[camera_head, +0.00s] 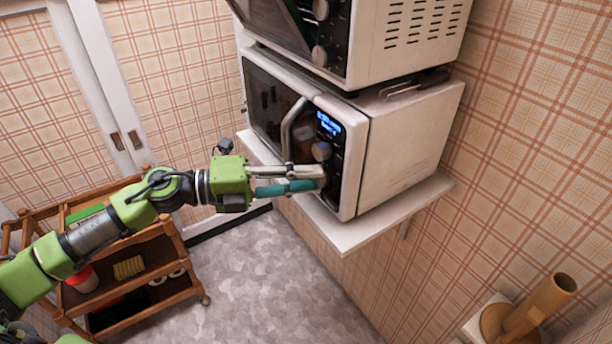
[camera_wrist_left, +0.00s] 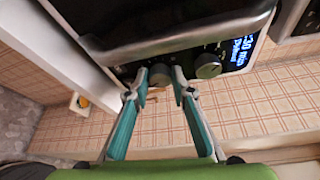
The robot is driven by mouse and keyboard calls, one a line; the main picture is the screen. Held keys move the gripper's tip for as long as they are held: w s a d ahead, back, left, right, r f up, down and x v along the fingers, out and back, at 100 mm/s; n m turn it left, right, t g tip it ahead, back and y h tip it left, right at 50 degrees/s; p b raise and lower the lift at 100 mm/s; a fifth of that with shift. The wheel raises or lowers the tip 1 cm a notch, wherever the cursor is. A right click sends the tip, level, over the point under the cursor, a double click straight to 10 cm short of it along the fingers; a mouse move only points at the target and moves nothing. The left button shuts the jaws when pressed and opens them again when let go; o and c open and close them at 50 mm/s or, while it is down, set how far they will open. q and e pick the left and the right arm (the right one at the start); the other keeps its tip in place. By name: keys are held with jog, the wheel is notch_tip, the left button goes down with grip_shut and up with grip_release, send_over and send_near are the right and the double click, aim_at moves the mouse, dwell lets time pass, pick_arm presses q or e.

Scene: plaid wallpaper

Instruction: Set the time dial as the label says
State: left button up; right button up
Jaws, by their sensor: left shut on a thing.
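The lower white microwave (camera_head: 400,140) has a dark control panel on its front, with a lit blue display (camera_head: 328,124) and two dials below it. In the left wrist view the display (camera_wrist_left: 240,50) partly reads "30 min"; its second line is not clear. The upper dial (camera_head: 321,151), nearer the display, is free, and it also shows in the left wrist view (camera_wrist_left: 208,66). My left gripper (camera_head: 320,178) is shut on the lower dial (camera_wrist_left: 160,75), one fingertip on each side. The dial's pointer mark cannot be read. My right gripper is out of view.
The microwave stands on a white wall shelf (camera_head: 345,234), with another microwave (camera_head: 405,40) above it. The door handle (camera_head: 288,125) is close beside my gripper. A wooden cart (camera_head: 150,250) stands at lower left. Grey floor (camera_head: 265,285) is open below.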

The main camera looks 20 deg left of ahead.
pick_arm(q)
jog(key=shift+s+d+r+m+t+y+p, duration=0.15)
jog(key=shift+m+t+y+p, duration=0.2)
jog(key=shift+m+y+p, duration=1.45)
jog(key=shift+s+d+r+m+t+y+p, duration=0.15)
jog(key=shift+m+t+y+p, duration=0.25)
jog(key=shift+m+p, duration=2.65)
jog(key=shift+s+d+r+m+t+y+p, duration=0.25)
jog(key=shift+m+y+p, duration=0.8)
jog(key=shift+p, duration=2.9)
jog(key=shift+w+a+f, duration=0.1)
jog(key=shift+w, duration=0.05)
jog(key=o, duration=1.1)
jog(key=shift+y, duration=0.25)
jog(key=v, duration=1.1)
jog(key=shift+s+a, duration=0.3)
jog(key=shift+s, duration=0.05)
